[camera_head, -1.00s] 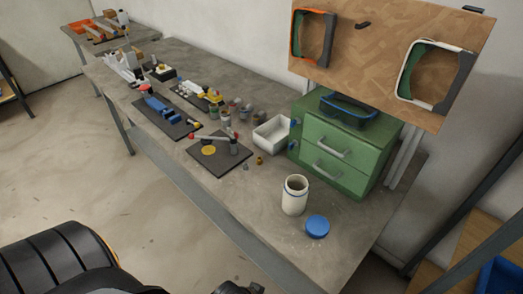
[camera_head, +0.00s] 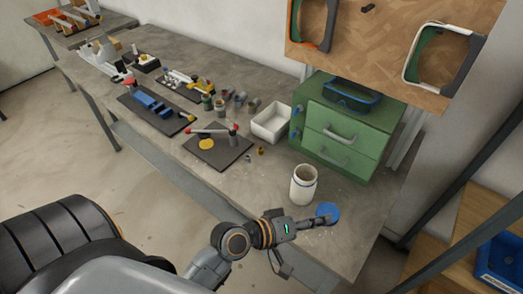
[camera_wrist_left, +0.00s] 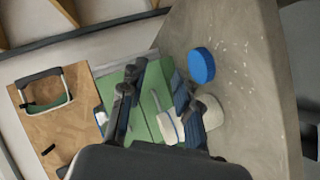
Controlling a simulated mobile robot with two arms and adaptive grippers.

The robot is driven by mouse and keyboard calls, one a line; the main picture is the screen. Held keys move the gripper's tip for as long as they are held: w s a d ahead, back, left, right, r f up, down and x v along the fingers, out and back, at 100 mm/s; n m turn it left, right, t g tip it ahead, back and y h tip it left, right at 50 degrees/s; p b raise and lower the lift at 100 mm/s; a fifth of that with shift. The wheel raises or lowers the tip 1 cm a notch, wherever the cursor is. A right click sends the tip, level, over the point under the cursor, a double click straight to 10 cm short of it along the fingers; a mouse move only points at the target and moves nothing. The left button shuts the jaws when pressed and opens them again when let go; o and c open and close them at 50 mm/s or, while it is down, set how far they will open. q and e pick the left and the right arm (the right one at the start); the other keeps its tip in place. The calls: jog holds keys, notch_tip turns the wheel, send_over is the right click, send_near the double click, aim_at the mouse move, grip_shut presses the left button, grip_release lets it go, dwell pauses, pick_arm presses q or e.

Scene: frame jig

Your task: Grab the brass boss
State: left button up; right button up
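A small brass-coloured piece (camera_head: 261,150), which looks like the brass boss, stands on the grey bench just right of a black jig plate (camera_head: 222,157). A small grey piece (camera_head: 248,158) is beside it. My left gripper (camera_head: 318,221) is over the front right of the bench, in front of the blue lid and the white jar, well away from the brass piece. In the left wrist view its two fingers (camera_wrist_left: 158,78) are spread apart with nothing held between them. The brass piece cannot be made out in that view. My right gripper is not in view.
A white jar (camera_head: 303,185) and a blue lid (camera_head: 327,212) stand close to my left gripper. A white bin (camera_head: 272,123) and a green drawer cabinet (camera_head: 345,130) are behind the brass piece. A yellow disc (camera_head: 206,144) and a red-tipped clamp (camera_head: 212,130) are on the jig plate.

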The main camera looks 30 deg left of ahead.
pick_arm(q)
jog(key=w+a+r+n+t+y, duration=0.4)
jog(key=a+n, duration=0.3)
jog(key=n, duration=0.3)
jog(key=w+a+r+n+t+y, duration=0.4)
jog(key=w+a+r+n+y, duration=0.15)
jog(key=n, duration=0.45)
jog(key=a+f+n+g+y, duration=0.3)
jog(key=a+f+n+y, duration=0.3)
jog(key=n, duration=0.4)
jog(key=n+g, duration=0.4)
jog(key=n, duration=0.2)
send_near(261, 151)
jog(key=shift+h, duration=0.35)
jog(key=s+r, duration=0.1)
jog(key=s+d+r, duration=0.1)
jog(key=s+r, duration=0.1)
jog(key=shift+d+r, duration=0.25)
jog(key=shift+d, duration=0.05)
jog(key=shift+f+g, duration=0.35)
jog(key=shift+g, duration=0.15)
jog(key=x, duration=1.3)
jog(key=shift+w+a+f, duration=0.15)
jog(key=shift+w+f, duration=0.05)
jog(key=shift+f, duration=0.1)
jog(key=shift+r, duration=0.1)
jog(key=shift+c, duration=0.2)
